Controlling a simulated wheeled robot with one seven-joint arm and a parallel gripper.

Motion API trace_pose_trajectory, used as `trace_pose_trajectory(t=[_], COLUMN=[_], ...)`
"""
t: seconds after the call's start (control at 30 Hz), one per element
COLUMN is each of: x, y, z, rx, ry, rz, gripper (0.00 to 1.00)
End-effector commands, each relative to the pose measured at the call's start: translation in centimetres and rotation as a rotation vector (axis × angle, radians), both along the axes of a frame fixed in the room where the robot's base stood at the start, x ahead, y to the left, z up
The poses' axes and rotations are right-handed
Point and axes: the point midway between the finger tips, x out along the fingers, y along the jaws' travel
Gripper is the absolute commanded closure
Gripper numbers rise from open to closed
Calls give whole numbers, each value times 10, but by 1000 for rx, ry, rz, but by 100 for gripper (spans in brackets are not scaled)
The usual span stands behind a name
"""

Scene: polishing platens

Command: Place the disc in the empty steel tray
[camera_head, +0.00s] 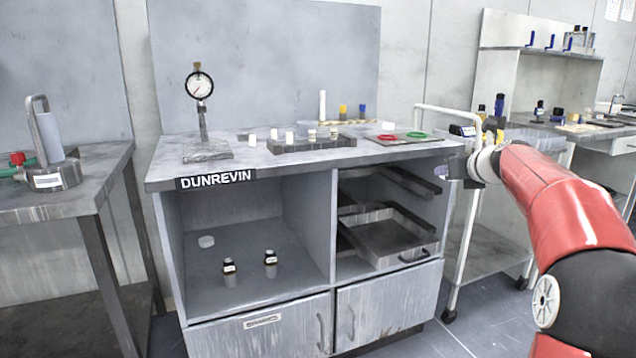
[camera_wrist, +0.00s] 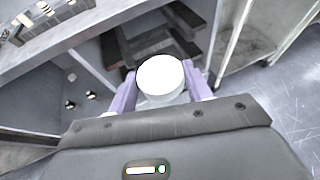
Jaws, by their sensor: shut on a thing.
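My gripper (camera_wrist: 160,85) is shut on a white round disc (camera_wrist: 160,77), held between its two purple fingers in the wrist view. A steel tray (camera_head: 390,241) with a front handle sits on the lower level of the bench's right compartment, slid partly forward. Its visible floor is bare. My gripper is above it and to its right.
Above the tray are dark runners (camera_head: 408,184). A divider (camera_head: 331,230) separates the left compartment, where two small bottles (camera_head: 270,264) and a pale disc (camera_head: 206,241) stand. A dial gauge (camera_head: 200,88) and blocks are on the bench top. A white-framed cart (camera_head: 462,245) stands right.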

Motion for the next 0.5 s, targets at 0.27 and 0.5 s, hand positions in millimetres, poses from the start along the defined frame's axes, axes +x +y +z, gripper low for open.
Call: trace_pose_trajectory(t=[0.27,0.5], x=[22,26], y=[-15,-14], z=[-109,-174], rx=[8,6], ry=[8,8], rz=[-108,-156], gripper=[76,76])
